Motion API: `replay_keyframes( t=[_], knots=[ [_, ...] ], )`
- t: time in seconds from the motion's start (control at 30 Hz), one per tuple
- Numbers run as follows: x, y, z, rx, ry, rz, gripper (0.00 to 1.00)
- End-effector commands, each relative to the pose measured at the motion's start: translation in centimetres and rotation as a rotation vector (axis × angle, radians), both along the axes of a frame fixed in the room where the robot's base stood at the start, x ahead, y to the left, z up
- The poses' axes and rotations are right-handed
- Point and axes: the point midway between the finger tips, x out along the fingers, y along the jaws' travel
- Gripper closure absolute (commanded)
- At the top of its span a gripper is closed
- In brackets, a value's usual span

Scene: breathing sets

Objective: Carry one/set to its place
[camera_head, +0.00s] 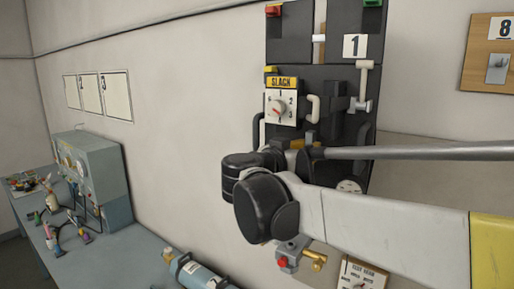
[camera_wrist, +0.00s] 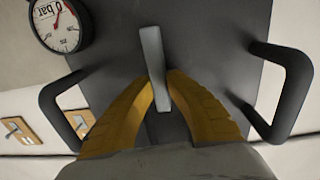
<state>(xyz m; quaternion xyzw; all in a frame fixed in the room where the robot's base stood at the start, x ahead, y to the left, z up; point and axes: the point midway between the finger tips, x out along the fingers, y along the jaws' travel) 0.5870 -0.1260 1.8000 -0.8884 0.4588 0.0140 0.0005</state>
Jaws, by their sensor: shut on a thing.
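A dark set marked 1 (camera_head: 355,46) stands upright against the wall in the head view. It carries a yellow SLACK label over a white dial (camera_head: 280,107) and pale pipe handles. In the wrist view a dark panel (camera_wrist: 205,40) fills the middle, with a black handle on each side and a round gauge (camera_wrist: 60,25) marked 0 bar. My gripper (camera_wrist: 160,85) has its yellow fingers shut on a grey bar (camera_wrist: 152,55) in front of this panel. In the head view my arm hides most of the gripper and the set's lower part. I cannot tell whether the panel touches the wall.
A grey bench (camera_head: 130,250) runs along the left with a gauge machine (camera_head: 95,172), small tools and a grey cylinder (camera_head: 195,270). A wooden switch board marked 8 (camera_head: 490,50) hangs at right. A TEST GEAR sign (camera_head: 362,274) is below my arm. The wall between is bare.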

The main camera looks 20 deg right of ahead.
Motion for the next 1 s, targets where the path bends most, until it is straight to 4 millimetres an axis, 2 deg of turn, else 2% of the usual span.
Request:
replay_keyframes(
  t=[1.0],
  knots=[
    [4.1, -5.3, -0.3, -0.004, 0.0, -0.001, 1.0]
  ],
)
